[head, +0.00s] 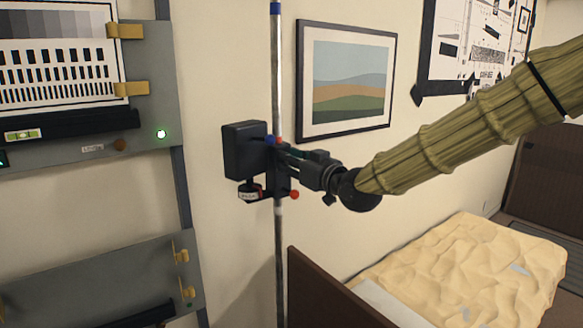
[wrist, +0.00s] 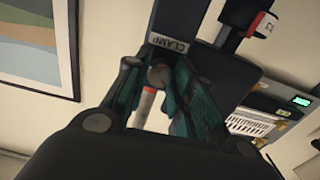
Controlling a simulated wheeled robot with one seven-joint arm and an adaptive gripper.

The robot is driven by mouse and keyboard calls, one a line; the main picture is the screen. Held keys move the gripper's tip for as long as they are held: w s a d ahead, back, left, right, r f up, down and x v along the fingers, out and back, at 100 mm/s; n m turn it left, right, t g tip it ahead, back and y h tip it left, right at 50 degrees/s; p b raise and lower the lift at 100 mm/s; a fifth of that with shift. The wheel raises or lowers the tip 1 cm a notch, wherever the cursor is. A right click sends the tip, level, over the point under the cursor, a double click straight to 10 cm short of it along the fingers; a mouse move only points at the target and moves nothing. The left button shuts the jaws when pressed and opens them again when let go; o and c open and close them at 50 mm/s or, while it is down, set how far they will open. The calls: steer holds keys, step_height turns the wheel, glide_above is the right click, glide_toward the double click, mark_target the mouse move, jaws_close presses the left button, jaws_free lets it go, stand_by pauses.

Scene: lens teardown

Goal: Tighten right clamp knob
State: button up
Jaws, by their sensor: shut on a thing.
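A black clamp body (head: 245,150) is fixed to a vertical metal pole (head: 278,85). My gripper (head: 284,158) reaches it from the right at mid-height of the pole. In the wrist view, the gripper's teal-padded fingers (wrist: 160,88) are closed around a dark, rounded clamp knob (wrist: 158,74), just below a "CLAMP" label (wrist: 168,43). The fingers hide much of the knob, so its turn angle cannot be told. A light rod section with a red band (wrist: 144,105) shows between the fingers.
A small red ball-ended part (head: 294,195) and a white-and-red labelled part (head: 249,193) sit low on the clamp assembly. A chart panel (head: 160,90) with a green light stands left. A framed picture (head: 347,77) hangs behind, and a bed (head: 470,270) is at lower right.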

steer(key=m+b, duration=0.2)
steer(key=m, duration=0.3)
steer(key=shift+d+f+m+b, duration=0.1)
steer(key=shift+m+b, duration=1.05)
steer(key=shift+m, duration=0.95)
steer(key=o, duration=1.1)
steer(key=shift+c, duration=0.2)
steer(key=v, duration=1.2)
